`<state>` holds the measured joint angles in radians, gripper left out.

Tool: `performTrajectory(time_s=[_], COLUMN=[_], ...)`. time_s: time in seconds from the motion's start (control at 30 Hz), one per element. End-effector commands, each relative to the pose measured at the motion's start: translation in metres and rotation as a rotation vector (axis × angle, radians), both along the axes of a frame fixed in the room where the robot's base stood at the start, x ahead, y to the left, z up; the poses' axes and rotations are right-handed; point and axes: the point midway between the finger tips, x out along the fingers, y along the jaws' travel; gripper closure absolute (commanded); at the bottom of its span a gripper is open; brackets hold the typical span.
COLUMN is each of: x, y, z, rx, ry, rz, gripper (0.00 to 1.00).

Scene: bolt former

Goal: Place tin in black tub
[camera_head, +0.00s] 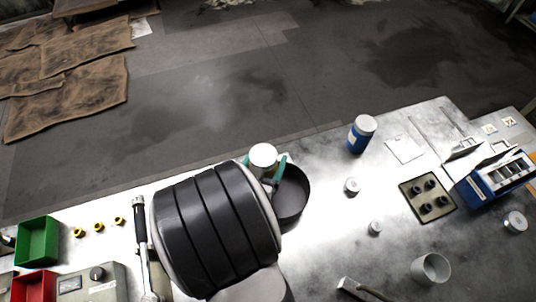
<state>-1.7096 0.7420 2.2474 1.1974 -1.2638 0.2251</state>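A tin with a pale round lid (263,156) is between the teal fingers of my gripper (264,165). The fingers lie against both its sides, so my gripper looks shut on it. Most of the tin's body is hidden behind my arm. The round black tub (295,196) stands on the bench just right of my gripper. The tin shows at the tub's far left rim; its height above the bench is hard to tell. My dark arm hides the tub's left part.
A blue tin with a pale lid (362,134) stands right of the tub. Small metal pieces (351,186), a grey cup (430,268) and a black holed block (428,197) are further right. Green (38,241) and red (34,287) bins stand at left. The bench's far edge runs behind my gripper.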

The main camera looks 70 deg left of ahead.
Motion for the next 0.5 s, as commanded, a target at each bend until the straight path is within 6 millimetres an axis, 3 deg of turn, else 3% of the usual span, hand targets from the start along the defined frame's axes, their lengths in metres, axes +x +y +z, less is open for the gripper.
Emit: performTrajectory(time_s=[0.13,0.17,0.2,0.3,0.5], x=[0.0000,0.0000,0.0000,0.0000,0.0000], y=[0.0001,0.0000,0.0000,0.0000,0.0000], z=[-0.0027,-0.0029,-0.0028,-0.0027,-0.0014], rx=[0.000,-0.001,-0.001,0.000,0.000], ry=[0.000,0.001,0.001,0.000,0.000], rz=[0.000,0.000,0.000,0.000,0.000], gripper=[0.93,0.21,0.14,0.00,0.00])
